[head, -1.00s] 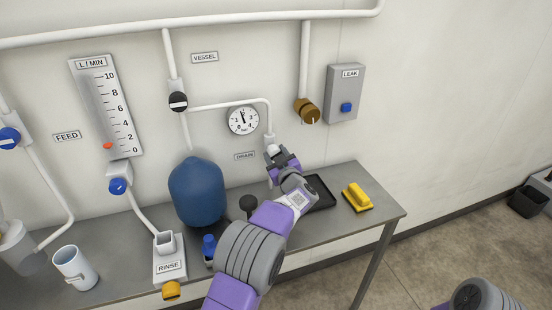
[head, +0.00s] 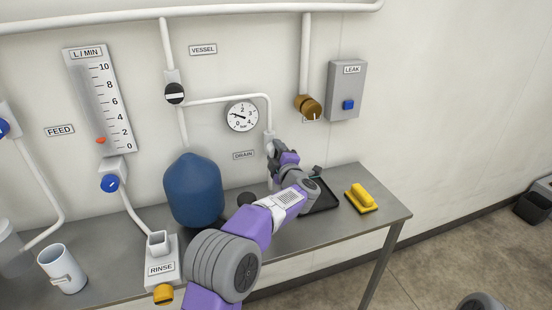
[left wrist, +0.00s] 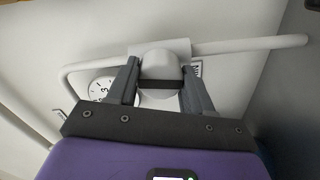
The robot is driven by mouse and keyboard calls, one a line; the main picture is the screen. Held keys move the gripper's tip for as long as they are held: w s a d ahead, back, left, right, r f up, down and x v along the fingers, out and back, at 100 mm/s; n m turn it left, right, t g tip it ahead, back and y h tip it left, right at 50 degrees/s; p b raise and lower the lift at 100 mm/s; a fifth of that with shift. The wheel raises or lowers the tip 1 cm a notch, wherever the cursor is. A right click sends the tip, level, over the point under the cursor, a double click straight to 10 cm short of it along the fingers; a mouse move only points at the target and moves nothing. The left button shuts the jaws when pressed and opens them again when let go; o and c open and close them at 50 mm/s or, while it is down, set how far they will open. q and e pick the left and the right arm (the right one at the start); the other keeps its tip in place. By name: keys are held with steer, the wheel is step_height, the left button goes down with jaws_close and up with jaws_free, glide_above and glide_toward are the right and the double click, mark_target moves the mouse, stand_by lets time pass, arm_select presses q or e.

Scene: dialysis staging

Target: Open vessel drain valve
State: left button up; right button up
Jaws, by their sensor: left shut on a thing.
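The drain valve, with a pale rounded knob (left wrist: 161,68), sits on the white pipe above my left gripper and next to the DRAIN label (head: 243,155). In the left wrist view a dark band crosses the knob. My left gripper (head: 273,151) is shut on the knob, with one finger on each side of it in the left wrist view (left wrist: 158,92). The wrist partly hides the valve in the head view. The vessel gauge (head: 242,116) has its needle pointing left. My right gripper is out of view.
The blue vessel (head: 195,190) stands left of my left arm. A black tray (head: 326,198) lies under the valve, partly hidden by my wrist, with a yellow brush (head: 361,198) to its right. The LEAK box (head: 346,91) is on the wall.

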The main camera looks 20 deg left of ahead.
arm_select(q)
steer(key=shift+n+b, duration=0.55)
steer(key=shift+n, duration=0.35)
steer(key=o, duration=1)
steer(key=shift+o, duration=0.2)
steer(key=v, duration=0.7)
steer(key=shift+s+d+p, duration=0.2)
steer(key=shift+s+p, duration=0.05)
steer(key=shift+p, duration=0.1)
